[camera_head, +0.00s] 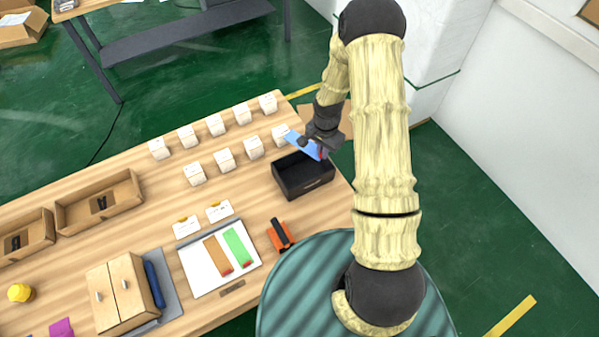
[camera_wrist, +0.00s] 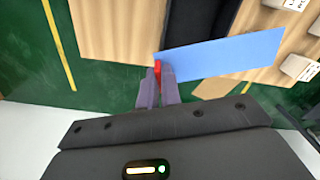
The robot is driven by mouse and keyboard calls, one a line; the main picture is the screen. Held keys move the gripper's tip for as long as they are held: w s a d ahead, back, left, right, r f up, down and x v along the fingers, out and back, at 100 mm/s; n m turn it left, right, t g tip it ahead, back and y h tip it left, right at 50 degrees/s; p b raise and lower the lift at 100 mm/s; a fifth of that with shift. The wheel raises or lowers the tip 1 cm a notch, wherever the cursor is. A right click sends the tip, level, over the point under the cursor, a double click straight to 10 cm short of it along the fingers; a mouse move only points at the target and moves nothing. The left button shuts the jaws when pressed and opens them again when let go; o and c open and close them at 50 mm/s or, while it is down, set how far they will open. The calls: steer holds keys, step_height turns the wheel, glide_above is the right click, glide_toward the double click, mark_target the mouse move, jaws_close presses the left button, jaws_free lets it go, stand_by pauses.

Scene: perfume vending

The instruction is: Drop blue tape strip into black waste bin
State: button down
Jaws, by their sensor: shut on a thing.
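The blue tape strip (camera_head: 301,145) has a red end and is held by my gripper (camera_head: 319,154) above the black waste bin (camera_head: 303,177) in the head view. The bin is an open box at the right end of the wooden table. In the wrist view the blue strip (camera_wrist: 220,55) extends to the right from my gripper (camera_wrist: 158,88), whose fingers are shut on its red end (camera_wrist: 158,68). The dark bin (camera_wrist: 188,30) shows only in part behind the strip. The strip hides part of the bin.
Several white boxes (camera_head: 223,159) stand in rows left of the bin. A white board (camera_head: 198,265) with a brown strip (camera_head: 217,254) and a green strip (camera_head: 238,247) lies in front. An orange and black object (camera_head: 281,235) sits near the table edge. Wooden trays (camera_head: 125,205) are at left.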

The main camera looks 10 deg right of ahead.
steer(key=shift+w+f+b, duration=0.2)
steer(key=shift+f+b, duration=1.35)
steer(key=shift+f, duration=0.15)
steer(key=shift+w+f+b, duration=0.2)
steer(key=shift+f+b, duration=1.3)
steer(key=shift+f, duration=0.15)
steer(key=shift+f+b, duration=1.85)
steer(key=shift+f, duration=1.1)
steer(key=c, duration=1.5)
jaws_free()
steer(key=shift+r, duration=0.1)
step_height(320, 180, up, 17)
steer(key=b, duration=0.3)
steer(key=shift+r+b, duration=0.15)
steer(key=shift+b, duration=0.15)
steer(key=shift+s, duration=0.1)
